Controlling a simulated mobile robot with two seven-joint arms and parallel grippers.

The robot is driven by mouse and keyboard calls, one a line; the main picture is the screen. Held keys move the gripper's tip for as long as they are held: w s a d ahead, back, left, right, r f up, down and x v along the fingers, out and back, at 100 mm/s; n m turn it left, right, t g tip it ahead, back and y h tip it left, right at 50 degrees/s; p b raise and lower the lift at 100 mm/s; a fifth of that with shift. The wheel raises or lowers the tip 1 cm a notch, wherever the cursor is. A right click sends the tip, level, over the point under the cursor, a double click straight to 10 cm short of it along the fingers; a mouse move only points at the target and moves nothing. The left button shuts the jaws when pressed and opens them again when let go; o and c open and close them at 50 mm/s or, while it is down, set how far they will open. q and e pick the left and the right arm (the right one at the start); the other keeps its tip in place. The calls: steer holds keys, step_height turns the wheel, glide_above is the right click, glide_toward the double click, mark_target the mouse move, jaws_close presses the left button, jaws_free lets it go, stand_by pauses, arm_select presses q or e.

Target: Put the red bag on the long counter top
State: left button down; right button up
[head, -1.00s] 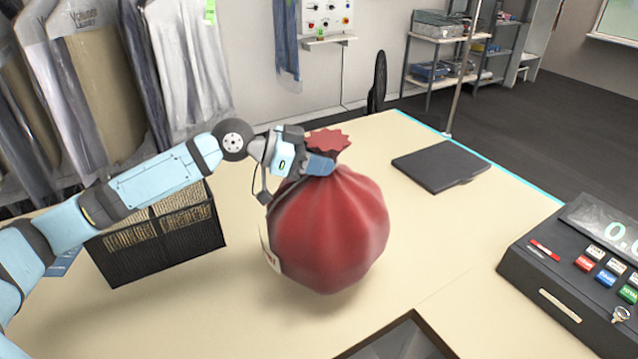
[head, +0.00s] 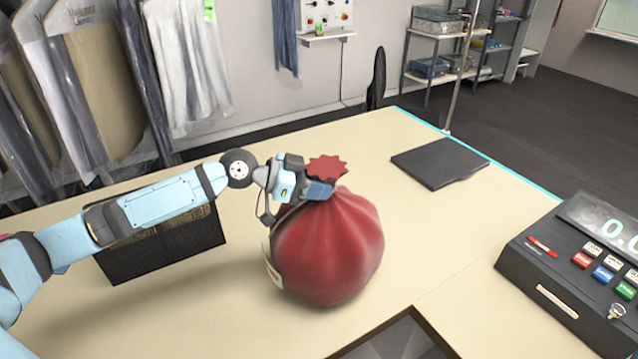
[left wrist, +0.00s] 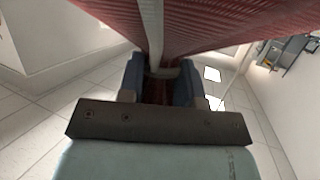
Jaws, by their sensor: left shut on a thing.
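The red bag (head: 328,252) is a full sack with a gathered neck and a frilled top, and a white tag shows at its lower left. My left gripper (head: 318,190) is shut on its neck from the left. The bag is upright over the long counter top (head: 235,300); I cannot tell for sure whether its base touches the surface. In the left wrist view the red cloth (left wrist: 225,22) fills the top, with the left gripper's fingers (left wrist: 160,82) around the neck. My right gripper is not in view.
A dark woven basket (head: 165,245) stands on the counter behind my left arm. A flat black folder (head: 440,163) lies at the back right. A black cash register (head: 570,270) stands at the right. A square opening (head: 395,340) is at the front. Free counter surrounds the bag.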

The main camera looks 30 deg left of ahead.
arm_select(q)
steer(key=c, duration=0.8)
jaws_free()
steer(key=shift+r+p, duration=0.2)
steer(key=shift+p, duration=0.1)
steer(key=shift+s+a+f+b, duration=0.15)
steer(key=shift+s+a+b, duration=0.05)
steer(key=shift+a+b, duration=0.1)
steer(key=b+v, duration=0.1)
steer(key=v, duration=0.4)
steer(key=b+v, duration=0.2)
steer(key=v, duration=0.4)
steer(key=shift+s+r, duration=0.1)
steer(key=shift+r, duration=0.2)
